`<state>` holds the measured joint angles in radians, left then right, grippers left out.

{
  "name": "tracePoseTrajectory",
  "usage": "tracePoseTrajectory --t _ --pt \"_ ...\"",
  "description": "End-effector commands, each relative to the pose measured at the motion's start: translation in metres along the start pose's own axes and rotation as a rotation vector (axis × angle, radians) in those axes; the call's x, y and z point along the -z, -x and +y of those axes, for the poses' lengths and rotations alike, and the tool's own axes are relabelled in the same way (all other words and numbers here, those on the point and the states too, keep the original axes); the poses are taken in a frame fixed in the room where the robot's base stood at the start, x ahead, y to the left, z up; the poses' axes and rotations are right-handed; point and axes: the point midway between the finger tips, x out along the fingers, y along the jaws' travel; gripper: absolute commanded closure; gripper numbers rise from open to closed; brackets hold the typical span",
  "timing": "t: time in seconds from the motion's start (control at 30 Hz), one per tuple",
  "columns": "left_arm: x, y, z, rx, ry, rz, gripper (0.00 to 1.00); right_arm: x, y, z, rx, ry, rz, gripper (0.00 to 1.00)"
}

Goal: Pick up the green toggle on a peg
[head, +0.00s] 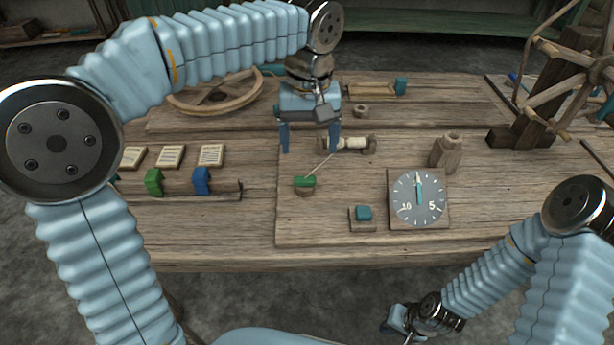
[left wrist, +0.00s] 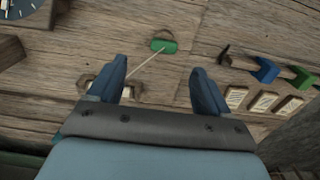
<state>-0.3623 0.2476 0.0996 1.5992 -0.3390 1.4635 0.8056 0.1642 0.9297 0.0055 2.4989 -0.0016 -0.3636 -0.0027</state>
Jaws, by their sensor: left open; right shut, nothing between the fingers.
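The green toggle (head: 305,181) lies on a short brown peg on the wooden table, with a pale cord running from it toward a small spool (head: 355,144). It also shows in the left wrist view (left wrist: 163,46), beyond the fingertips. My left gripper (head: 309,148) is open and empty, pointing down above the table, behind the toggle in the head view and apart from it. Its two blue fingers also show in the left wrist view (left wrist: 158,68). My right gripper (head: 398,326) is low at the bottom of the head view, in front of the table, shut and empty.
A rack with a green block (head: 153,182) and a blue block (head: 201,181) is at the left, below several cards (head: 170,156). A dial (head: 419,198) and a teal button (head: 363,213) are right of the toggle. A wooden wheel (head: 570,75) stands far right.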

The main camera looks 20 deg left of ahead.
Motion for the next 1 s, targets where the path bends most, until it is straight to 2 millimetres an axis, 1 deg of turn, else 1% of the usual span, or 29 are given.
tracePoseTrajectory --t 0.03,0.1,0.2,0.37,0.53,0.6,0.73,0.93,0.97,1.0 --pt "0.0 -0.014 -0.001 0.002 0.0 -0.002 0.21 0.0 -0.004 0.003 -0.001 -0.001 0.001 1.0" --pt "0.0 -0.027 -0.001 0.002 0.0 -0.002 0.21 0.001 -0.006 0.004 -0.002 -0.002 0.003 1.0" --pt "0.0 -0.04 -0.001 0.001 0.0 -0.001 0.21 0.002 -0.008 0.005 -0.003 -0.003 0.004 1.0" --pt "0.001 -0.052 -0.002 0.0 0.001 -0.001 0.21 0.002 -0.009 0.007 -0.005 -0.004 0.006 1.0" --pt "0.006 -0.079 -0.009 0.001 0.003 -0.003 0.21 0.003 -0.014 0.01 -0.007 -0.006 0.008 1.0" --pt "0.006 -0.089 -0.009 0.001 0.001 -0.003 0.21 0.003 -0.015 0.011 -0.008 -0.007 0.009 1.0" --pt "0.006 -0.098 -0.008 0.001 0.0 -0.001 0.21 0.003 -0.016 0.012 -0.008 -0.008 0.01 1.0" --pt "0.006 -0.098 -0.008 0.0 0.0 0.0 0.21 0.003 -0.016 0.012 -0.009 -0.008 0.01 1.0" --pt "0.006 -0.098 -0.008 0.0 0.0 0.0 0.24 0.003 -0.016 0.012 -0.009 -0.008 0.01 1.0" --pt "0.006 -0.098 -0.008 0.0 0.0 0.0 0.3 0.003 -0.016 0.012 -0.009 -0.008 0.01 1.0"
